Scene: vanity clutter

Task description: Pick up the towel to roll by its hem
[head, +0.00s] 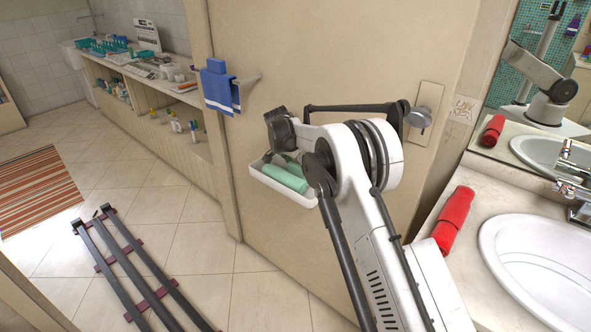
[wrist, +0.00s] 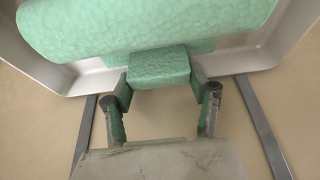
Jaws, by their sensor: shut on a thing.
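A green towel (head: 284,178) lies as a thick roll in a white tray (head: 300,198) against the beige panel in the head view. The wrist view shows the towel (wrist: 140,25) close up, with a short hem flap (wrist: 160,68) sticking out toward me over the tray's near edge. My gripper (wrist: 160,84) has one finger on each side of this flap and is shut on it. The main roll still lies within the tray (wrist: 265,52). In the head view my arm hides the fingertips and part of the towel.
A blue towel (head: 219,90) hangs on a holder to the left of my wrist. A red roll (head: 454,219) lies on the counter beside the sink (head: 545,255) at right. A door handle (head: 420,117) is close behind my arm. A dark rack (head: 140,265) lies on the floor.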

